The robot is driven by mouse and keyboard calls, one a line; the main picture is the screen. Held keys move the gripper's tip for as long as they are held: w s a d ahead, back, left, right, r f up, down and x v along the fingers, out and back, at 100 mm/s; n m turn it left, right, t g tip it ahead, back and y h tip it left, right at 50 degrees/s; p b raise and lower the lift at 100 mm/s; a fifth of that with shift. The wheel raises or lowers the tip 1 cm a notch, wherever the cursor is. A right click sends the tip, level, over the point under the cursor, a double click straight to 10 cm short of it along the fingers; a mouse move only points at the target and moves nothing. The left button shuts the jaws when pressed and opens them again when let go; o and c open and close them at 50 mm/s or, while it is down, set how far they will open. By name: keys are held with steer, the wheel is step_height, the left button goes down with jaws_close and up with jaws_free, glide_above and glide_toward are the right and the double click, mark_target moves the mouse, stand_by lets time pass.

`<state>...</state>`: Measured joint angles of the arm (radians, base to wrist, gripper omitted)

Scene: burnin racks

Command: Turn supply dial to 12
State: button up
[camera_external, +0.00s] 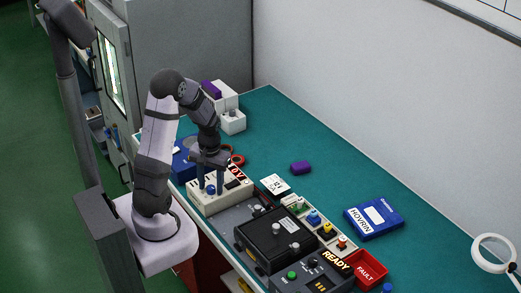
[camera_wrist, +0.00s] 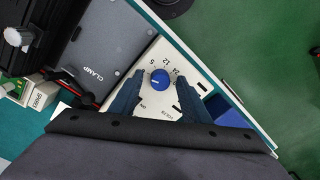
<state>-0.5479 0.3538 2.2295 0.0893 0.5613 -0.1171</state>
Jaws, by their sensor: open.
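The supply dial is a round blue knob (camera_wrist: 160,79) with a white pointer line, on a cream panel (camera_wrist: 150,103). The numbers 5, 12 and 24 are printed beside it. Which number the line points at is too small to tell. The knob also shows in the external view (camera_external: 211,189), on the cream supply box (camera_external: 207,208). My gripper (camera_external: 210,182) points down over the box. In the wrist view its two fingers (camera_wrist: 160,84) stand apart, one on each side of the knob. The gripper is open and I cannot tell whether either finger touches the knob.
Green tabletop (camera_external: 330,190) is clear behind.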

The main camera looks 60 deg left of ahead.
steer(key=c, duration=1)
steer(key=shift+c, duration=0.2)
steer(key=shift+m, duration=0.5)
steer(key=m+p, duration=0.1)
steer(key=m, duration=0.2)
steer(key=shift+r+m+p, duration=0.1)
steer(key=shift+m+p, duration=0.25)
steer(key=shift+m, duration=0.05)
steer(key=m+p, duration=0.1)
steer(key=m, duration=0.3)
steer(key=shift+t+p, duration=0.3)
steer(key=m+p, duration=0.1)
steer(key=m, duration=0.4)
steer(key=shift+s+a+p, duration=0.1)
steer(key=shift+p, duration=0.2)
steer(key=shift+m+p, duration=0.3)
steer(key=shift+m, duration=1.7)
